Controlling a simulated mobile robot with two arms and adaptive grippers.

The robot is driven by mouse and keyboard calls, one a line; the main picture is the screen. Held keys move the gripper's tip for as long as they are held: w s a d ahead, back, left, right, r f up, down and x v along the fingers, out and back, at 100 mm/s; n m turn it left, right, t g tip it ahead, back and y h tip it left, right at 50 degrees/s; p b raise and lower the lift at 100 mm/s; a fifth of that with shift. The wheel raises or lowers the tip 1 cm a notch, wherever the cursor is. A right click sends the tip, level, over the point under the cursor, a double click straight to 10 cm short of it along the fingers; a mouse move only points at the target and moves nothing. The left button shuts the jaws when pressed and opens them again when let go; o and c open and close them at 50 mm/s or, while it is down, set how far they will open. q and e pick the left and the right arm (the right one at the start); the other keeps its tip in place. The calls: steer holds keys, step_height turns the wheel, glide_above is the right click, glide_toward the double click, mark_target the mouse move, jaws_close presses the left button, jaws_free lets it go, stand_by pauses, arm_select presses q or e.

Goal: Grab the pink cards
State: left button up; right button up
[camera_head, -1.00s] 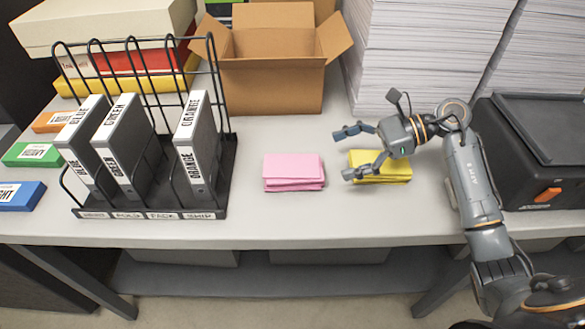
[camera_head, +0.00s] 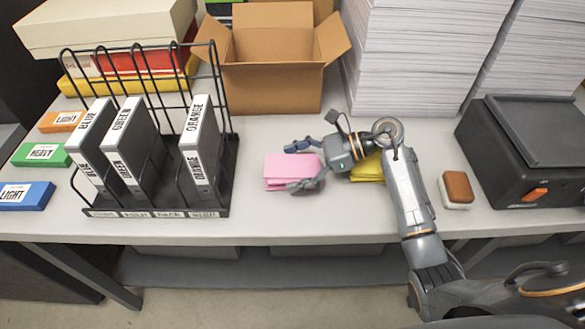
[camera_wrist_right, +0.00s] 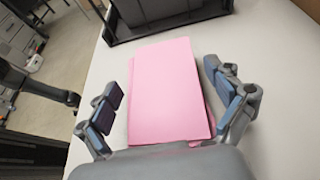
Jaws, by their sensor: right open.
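The pink cards (camera_head: 284,168) lie in a small stack on the table, left of the yellow cards (camera_head: 367,170). My right gripper (camera_head: 296,166) is open at the right end of the pink stack, with one finger on the far side and one on the near side. In the right wrist view, the pink cards (camera_wrist_right: 168,95) lie between the two spread fingers of my right gripper (camera_wrist_right: 168,108), with a gap on each side. The stack's near end is hidden behind the gripper body. The yellow cards are partly hidden by my right arm. My left gripper is not in view.
A black wire rack (camera_head: 155,208) with labelled grey binders stands to the left. An open cardboard box (camera_head: 270,90) is behind. A black machine (camera_head: 530,150) and a brown-and-white block (camera_head: 456,190) are at right. Paper stacks (camera_head: 430,60) stand at the back.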

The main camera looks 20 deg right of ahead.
steer(key=c, duration=1.3)
steer(key=shift+c, duration=0.8)
steer(key=shift+d+r, duration=0.1)
